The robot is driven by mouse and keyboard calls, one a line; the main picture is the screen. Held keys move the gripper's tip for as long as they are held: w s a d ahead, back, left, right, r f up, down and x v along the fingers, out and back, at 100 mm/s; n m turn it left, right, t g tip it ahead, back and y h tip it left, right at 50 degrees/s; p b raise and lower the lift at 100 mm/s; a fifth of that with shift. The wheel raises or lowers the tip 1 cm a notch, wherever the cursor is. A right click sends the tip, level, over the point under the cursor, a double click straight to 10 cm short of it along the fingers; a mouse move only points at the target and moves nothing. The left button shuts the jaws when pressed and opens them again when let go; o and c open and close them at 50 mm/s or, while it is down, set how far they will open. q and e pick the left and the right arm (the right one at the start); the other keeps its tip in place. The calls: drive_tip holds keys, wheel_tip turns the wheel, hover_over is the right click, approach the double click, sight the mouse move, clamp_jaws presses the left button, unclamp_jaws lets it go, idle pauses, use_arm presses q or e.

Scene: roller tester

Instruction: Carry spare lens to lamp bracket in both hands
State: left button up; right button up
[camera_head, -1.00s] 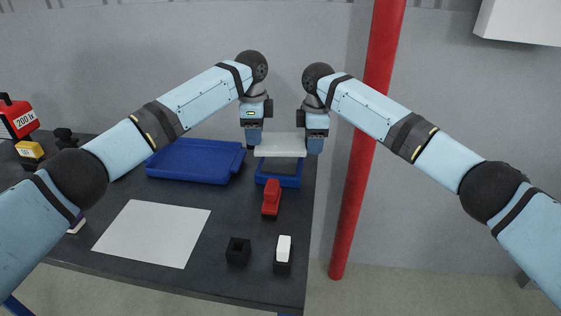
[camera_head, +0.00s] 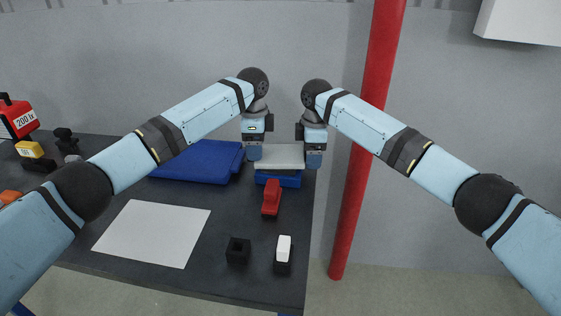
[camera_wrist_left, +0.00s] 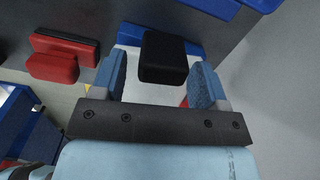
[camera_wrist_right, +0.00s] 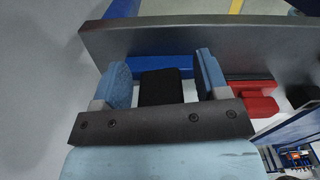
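The spare lens, a pale flat panel (camera_head: 280,156), lies level on a blue holder (camera_head: 285,181) near the table's right edge; I take the holder for the lamp bracket. My left gripper (camera_head: 254,153) is at its left end, my right gripper (camera_head: 314,161) at its right end. In the left wrist view a black handle (camera_wrist_left: 163,58) stands between the open fingers (camera_wrist_left: 158,85), with gaps on both sides. In the right wrist view another black handle (camera_wrist_right: 160,87) stands between open fingers (camera_wrist_right: 165,80), also with gaps. The panel's seating edges are partly hidden.
A red block-shaped part (camera_head: 271,198) stands just in front of the holder. A blue tray (camera_head: 200,162) lies to the left. A white sheet (camera_head: 152,233), a black socket (camera_head: 238,251) and a white-topped block (camera_head: 283,250) are nearer. A red pole (camera_head: 366,150) rises right of the table.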

drive_tip(key=shift+d+r, duration=0.1)
use_arm(q)
wheel_tip(320, 180, up, 12)
use_arm(e)
wheel_tip(320, 180, up, 12)
idle(0.9)
use_arm(q)
wheel_tip(320, 180, up, 7)
drive_tip(key=p, duration=1)
use_arm(e)
wheel_tip(320, 180, up, 10)
